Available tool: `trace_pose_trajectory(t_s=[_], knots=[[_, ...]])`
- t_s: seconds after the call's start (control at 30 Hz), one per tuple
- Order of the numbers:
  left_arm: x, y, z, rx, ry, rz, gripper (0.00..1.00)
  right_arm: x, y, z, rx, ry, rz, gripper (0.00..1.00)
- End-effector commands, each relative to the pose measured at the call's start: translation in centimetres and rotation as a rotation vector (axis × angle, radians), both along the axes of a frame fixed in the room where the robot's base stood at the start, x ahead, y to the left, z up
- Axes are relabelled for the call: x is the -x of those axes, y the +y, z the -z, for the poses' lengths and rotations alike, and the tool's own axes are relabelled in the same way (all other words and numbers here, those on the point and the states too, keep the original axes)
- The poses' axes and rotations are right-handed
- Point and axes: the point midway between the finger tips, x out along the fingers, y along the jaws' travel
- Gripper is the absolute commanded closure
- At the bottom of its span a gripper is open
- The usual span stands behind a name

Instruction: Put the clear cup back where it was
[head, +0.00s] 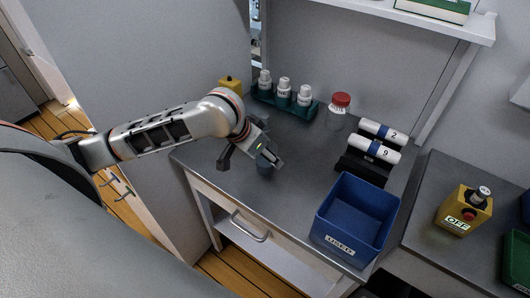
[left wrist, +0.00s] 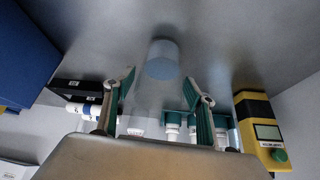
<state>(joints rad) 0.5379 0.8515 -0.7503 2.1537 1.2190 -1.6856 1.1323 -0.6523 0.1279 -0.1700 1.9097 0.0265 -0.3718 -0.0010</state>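The clear cup looks pale blue and see-through. It stands on the grey worktop and shows in the left wrist view (left wrist: 162,60); in the head view (head: 263,166) it is partly hidden by a finger. My left gripper (head: 250,160) is low over the worktop at the cup. In the left wrist view its fingers (left wrist: 158,80) are spread wide, with the cup in line with the gap, around or just beyond the fingertips. I see no finger touching the cup. My right gripper is in neither view.
Behind are a teal rack (head: 286,106) of white bottles, a red-lidded jar (head: 339,106) and a yellow device (head: 230,84). Right are a black rack (head: 361,167) with white cylinders and a blue USED bin (head: 347,237). The worktop's front left is clear.

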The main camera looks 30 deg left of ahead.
Motion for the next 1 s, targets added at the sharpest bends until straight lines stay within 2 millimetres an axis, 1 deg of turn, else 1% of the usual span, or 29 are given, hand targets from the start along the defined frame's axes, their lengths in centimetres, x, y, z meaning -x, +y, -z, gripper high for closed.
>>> trace_pose_trajectory(t_s=[0.33, 0.47, 0.57, 0.8, 1.0], knots=[[0.0, 0.0, -0.1, -0.001, -0.001, 0.000, 0.41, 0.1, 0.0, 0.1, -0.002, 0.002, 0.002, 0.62], [0.3, 0.2, -1.0, -0.002, -0.003, 0.001, 0.41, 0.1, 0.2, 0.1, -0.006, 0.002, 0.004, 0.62], [1.0, 0.5, -2.4, -0.003, -0.004, 0.001, 0.41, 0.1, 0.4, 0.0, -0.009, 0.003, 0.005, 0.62], [3.3, 1.2, -6.8, -0.005, -0.007, 0.002, 0.41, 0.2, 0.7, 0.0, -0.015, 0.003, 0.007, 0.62], [4.9, 1.7, -9.5, -0.003, -0.005, 0.001, 0.41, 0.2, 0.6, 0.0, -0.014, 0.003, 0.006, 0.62]])
